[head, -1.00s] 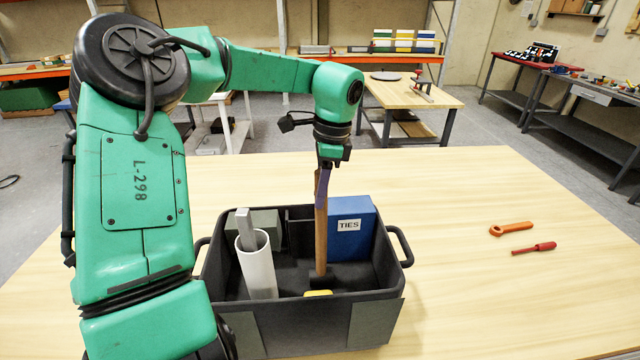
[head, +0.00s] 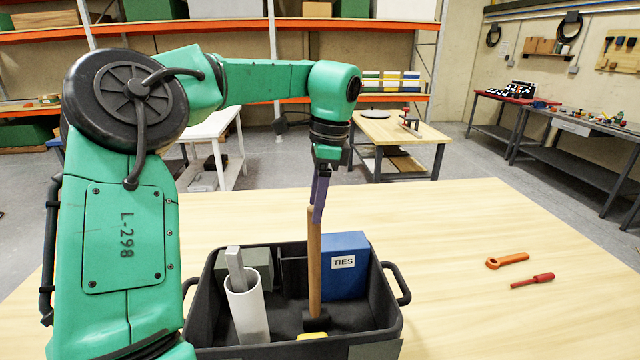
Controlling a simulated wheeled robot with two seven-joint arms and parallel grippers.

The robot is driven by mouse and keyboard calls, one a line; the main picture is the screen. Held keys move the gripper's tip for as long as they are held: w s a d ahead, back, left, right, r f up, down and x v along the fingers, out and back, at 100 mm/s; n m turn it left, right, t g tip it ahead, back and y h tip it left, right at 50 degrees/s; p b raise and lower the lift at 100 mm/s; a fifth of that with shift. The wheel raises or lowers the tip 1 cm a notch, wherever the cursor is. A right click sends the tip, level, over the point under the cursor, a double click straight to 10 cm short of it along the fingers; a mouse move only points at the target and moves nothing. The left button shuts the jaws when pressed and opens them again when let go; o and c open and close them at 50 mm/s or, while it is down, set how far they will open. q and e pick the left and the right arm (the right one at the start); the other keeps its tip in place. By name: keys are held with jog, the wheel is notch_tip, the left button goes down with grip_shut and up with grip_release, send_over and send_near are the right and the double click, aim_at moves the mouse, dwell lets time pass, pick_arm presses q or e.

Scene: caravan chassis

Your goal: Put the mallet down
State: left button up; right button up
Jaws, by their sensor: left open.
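The mallet (head: 314,265) stands upright in the black tote (head: 394,318), its wooden handle pointing up and its dark head low on the tote floor. Its head is partly hidden behind a yellow thing at the front wall. My left gripper (head: 318,208) is above the tote at the top of the handle, with its purple fingers pointing down. It is open, and the fingertips are still close to the handle end. My right gripper is not in view.
The tote also holds a blue TIES box (head: 345,270), a white tube (head: 247,308) with a grey bar in it, and a grey-green box (head: 262,262). An orange wrench (head: 508,260) and a red screwdriver (head: 532,280) lie on the table at right. The table between is clear.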

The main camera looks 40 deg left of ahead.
pick_arm(q)
jog(key=r, duration=0.5)
jog(key=shift+w+d+r, duration=0.25)
jog(key=shift+w+r, duration=0.1)
jog(key=shift+r, duration=0.05)
jog(key=shift+f, duration=0.1)
